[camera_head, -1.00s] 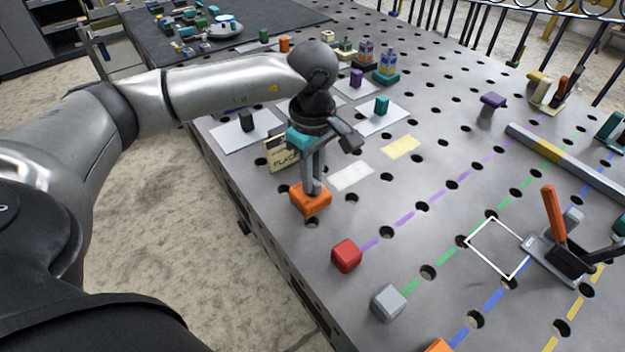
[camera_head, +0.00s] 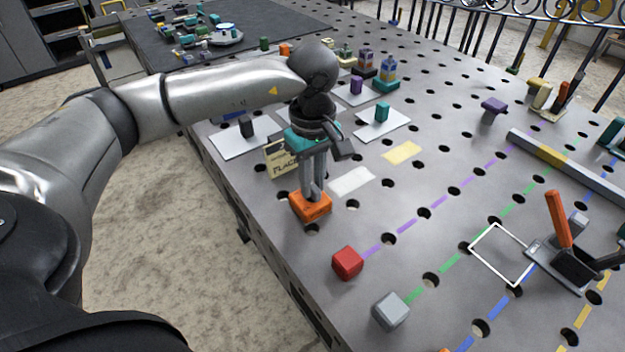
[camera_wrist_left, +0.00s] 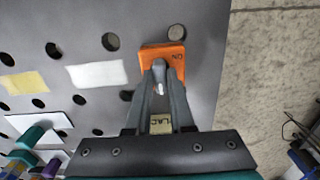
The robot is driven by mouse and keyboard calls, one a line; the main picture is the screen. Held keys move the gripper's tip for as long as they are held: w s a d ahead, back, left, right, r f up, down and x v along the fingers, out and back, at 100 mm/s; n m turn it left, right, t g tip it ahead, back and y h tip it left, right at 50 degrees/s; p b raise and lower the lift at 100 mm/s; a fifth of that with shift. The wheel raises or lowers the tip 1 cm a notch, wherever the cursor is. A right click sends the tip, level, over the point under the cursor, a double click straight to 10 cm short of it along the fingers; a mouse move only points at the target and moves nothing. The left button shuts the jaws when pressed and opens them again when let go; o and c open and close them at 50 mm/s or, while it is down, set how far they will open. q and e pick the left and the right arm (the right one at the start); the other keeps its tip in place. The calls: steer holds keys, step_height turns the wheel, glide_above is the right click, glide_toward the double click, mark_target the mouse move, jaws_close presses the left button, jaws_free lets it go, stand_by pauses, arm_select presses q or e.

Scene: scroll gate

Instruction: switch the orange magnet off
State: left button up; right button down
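The orange magnet (camera_head: 311,207) is a small block on the perforated table, near its left edge. It also shows in the left wrist view (camera_wrist_left: 176,54), with dark lettering on its top by a grey knob. My left gripper (camera_head: 313,190) points straight down over it. In the left wrist view my left gripper (camera_wrist_left: 161,80) has its fingertips close together on either side of the knob, appearing shut on it. The fingers partly hide the knob, and its setting is not readable.
A red block (camera_head: 347,263) and a grey block (camera_head: 390,311) stand nearby on the table edge. A label plate (camera_head: 281,160) stands behind my gripper. A clamp with an orange handle (camera_head: 558,220) sits at the right. White and yellow patches lie flat on the table.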

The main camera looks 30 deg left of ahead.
mark_target(313, 185)
arm_select(q)
steer(key=o, duration=0.4)
arm_select(e)
steer(key=shift+a, duration=0.3)
arm_select(q)
step_height(313, 185, up, 15)
steer(key=shift+r+p, duration=0.15)
steer(key=shift+p, duration=1.1)
arm_select(e)
steer(key=shift+s+a+r, duration=0.3)
steer(key=shift+s+r, duration=0.15)
steer(key=shift+r, duration=0.15)
steer(key=shift+s+a+r, duration=0.25)
steer(key=shift+s+r, duration=0.15)
steer(key=shift+r, duration=0.2)
steer(key=shift+w+d, duration=0.1)
steer(key=shift+d, duration=0.1)
arm_select(q)
steer(key=shift+s, duration=0.1)
